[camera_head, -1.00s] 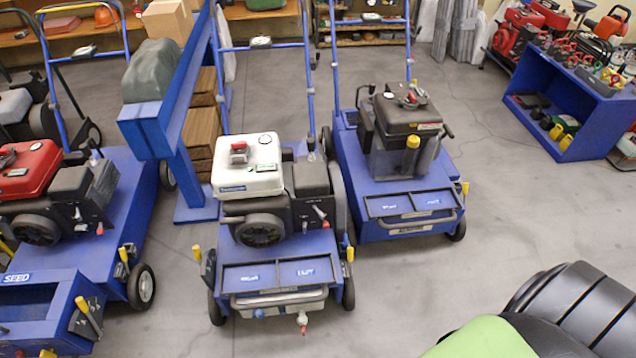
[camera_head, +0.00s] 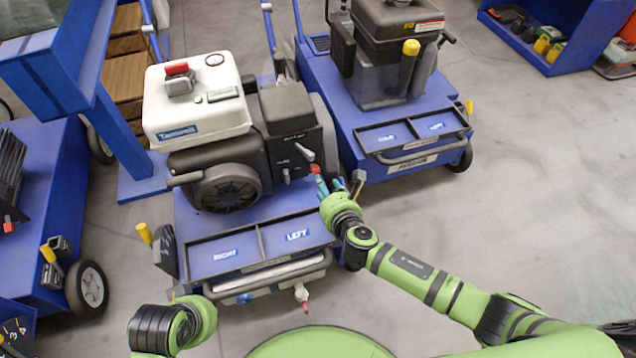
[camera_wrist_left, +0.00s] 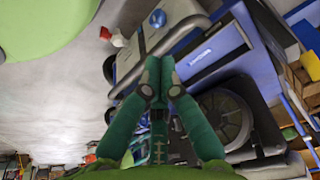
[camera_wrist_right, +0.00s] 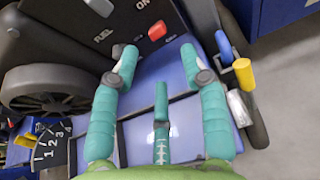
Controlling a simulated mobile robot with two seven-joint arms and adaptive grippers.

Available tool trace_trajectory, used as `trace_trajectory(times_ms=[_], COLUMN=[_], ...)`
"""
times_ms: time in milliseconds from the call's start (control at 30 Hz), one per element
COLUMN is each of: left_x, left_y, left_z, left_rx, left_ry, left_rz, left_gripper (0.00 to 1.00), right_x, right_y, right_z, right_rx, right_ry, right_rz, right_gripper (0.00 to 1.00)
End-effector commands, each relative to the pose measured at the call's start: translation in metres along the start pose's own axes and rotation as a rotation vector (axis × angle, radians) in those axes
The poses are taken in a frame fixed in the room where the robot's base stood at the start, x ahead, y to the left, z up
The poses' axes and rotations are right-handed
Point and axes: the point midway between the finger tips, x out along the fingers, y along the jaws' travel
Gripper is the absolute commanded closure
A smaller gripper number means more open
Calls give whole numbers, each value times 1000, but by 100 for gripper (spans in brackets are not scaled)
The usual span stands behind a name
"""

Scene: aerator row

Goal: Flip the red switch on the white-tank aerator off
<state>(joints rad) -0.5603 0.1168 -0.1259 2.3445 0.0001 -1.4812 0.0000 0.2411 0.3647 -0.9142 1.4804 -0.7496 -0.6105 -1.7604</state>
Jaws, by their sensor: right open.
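The white-tank aerator (camera_head: 196,112) stands left of centre in the head view. Its small red switch (camera_head: 314,169) is on the right side of the dark engine. In the right wrist view the red switch (camera_wrist_right: 157,31) sits by an "ON" label, just beyond the fingertips. My right gripper (camera_head: 322,185) is open, its fingers pointing at the switch from the front, with no contact visible. It also shows in the right wrist view (camera_wrist_right: 157,58). My left gripper (camera_wrist_left: 160,62) looks shut and empty near the aerator's front; its fingers are not clear in the head view.
A grey lever (camera_head: 305,152) is close beside the switch. A dark-tank aerator (camera_head: 395,60) stands to the right, another blue machine (camera_head: 45,200) to the left. A blue post (camera_head: 125,150) rises behind. Floor (camera_head: 545,180) at the right is clear.

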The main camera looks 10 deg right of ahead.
Motion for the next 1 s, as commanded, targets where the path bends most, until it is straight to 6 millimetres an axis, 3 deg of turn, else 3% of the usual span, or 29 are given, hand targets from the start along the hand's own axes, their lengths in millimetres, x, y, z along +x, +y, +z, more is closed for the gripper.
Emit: trace_trajectory(times_ms=[267, 700, 1000], left_x=[-25, -41, -66], left_y=[0, 16, 26], left_z=[-9, -103, -144], left_rx=[2, 42, 61], left_ry=[63, 512, 748], left_rz=[-3, 9, 23], left_gripper=[100, 100, 100], right_x=[26, 54, 68], right_y=[1, 1, 1], right_z=[2, 2, 2], right_rx=[-24, -21, -20], right_ry=[-11, -8, -8], right_rz=[2, 2, 2], right_gripper=[55, 55, 55])
